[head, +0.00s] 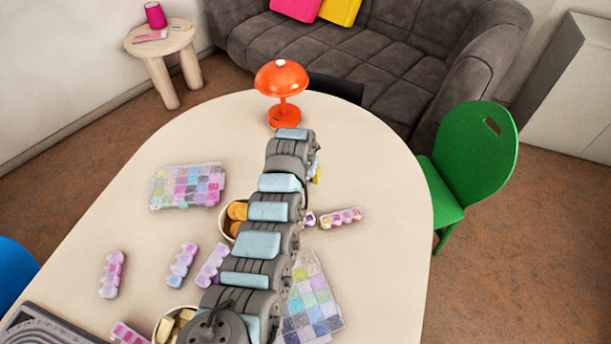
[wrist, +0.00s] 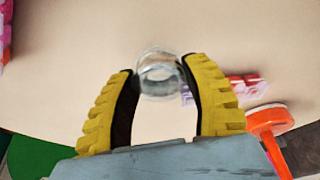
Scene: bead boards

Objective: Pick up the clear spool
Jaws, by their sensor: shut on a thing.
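The clear spool (wrist: 160,74) is a small transparent ring-shaped piece in the middle of the wrist view. My gripper (wrist: 160,67) has its two yellow ridged fingers closed in on either side of the spool, with the tips gripping it. Whether the spool touches the table or is lifted, I cannot tell. In the head view only a bit of yellow of my gripper (head: 317,175) shows past my arm, and the spool is hidden there.
The pale table (head: 385,270) holds an orange lamp (head: 282,82), bead boards (head: 187,186) (head: 312,305), bowls (head: 234,216) and several small bead boxes (head: 340,217). A green chair (head: 475,160) stands at the right. The table's right side is mostly free.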

